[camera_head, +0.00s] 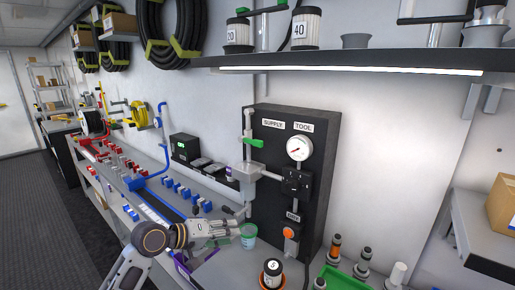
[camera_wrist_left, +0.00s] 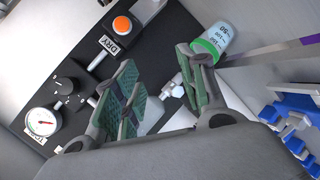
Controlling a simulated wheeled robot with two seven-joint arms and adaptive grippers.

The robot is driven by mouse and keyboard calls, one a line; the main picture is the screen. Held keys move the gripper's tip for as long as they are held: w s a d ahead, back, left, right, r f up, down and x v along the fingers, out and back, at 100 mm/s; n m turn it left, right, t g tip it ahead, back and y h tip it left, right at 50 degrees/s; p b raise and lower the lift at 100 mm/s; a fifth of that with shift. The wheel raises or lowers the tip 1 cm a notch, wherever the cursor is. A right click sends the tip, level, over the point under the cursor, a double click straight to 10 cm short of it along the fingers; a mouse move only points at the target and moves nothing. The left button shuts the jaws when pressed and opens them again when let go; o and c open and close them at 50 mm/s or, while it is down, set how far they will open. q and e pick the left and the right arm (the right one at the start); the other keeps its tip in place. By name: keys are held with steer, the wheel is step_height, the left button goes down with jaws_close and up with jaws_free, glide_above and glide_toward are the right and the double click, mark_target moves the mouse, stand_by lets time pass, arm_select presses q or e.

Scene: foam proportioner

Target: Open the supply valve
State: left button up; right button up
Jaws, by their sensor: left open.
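The supply valve's green handle (camera_head: 253,142) sits on a vertical pipe at the left of a black panel (camera_head: 325,150), near the SUPPLY label (camera_head: 272,123). It lies roughly level. It is not clearly visible in the left wrist view. My left gripper (camera_head: 236,226) is below the handle, in front of the panel's lower left, apart from the handle. In the left wrist view the two green-padded fingers (camera_wrist_left: 160,92) are spread with nothing gripped between them. A metal fitting (camera_wrist_left: 174,88) shows beyond the gap. My right gripper is not in view.
The panel has a gauge (camera_head: 299,148), a black knob block (camera_head: 296,182) and an orange button (camera_head: 289,233). A green-rimmed cup (camera_head: 248,236) stands close to my left gripper. A numbered bottle (camera_head: 272,273) stands in front. A lit shelf (camera_head: 350,63) hangs above.

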arm_select(q)
steer(key=w+r+n+t+h, duration=0.1)
steer(key=w+r+n+h, duration=0.2)
steer(key=r, duration=1)
steer(key=h, duration=0.2)
glide_toward(255, 144)
steer(key=v, duration=0.3)
steer(key=shift+d+f+n+t, duration=0.1)
steer(key=shift+f+n+t, duration=0.15)
steer(key=shift+n+t, duration=0.05)
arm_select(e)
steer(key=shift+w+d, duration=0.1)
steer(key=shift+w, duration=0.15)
arm_select(q)
steer(key=shift+d, duration=0.1)
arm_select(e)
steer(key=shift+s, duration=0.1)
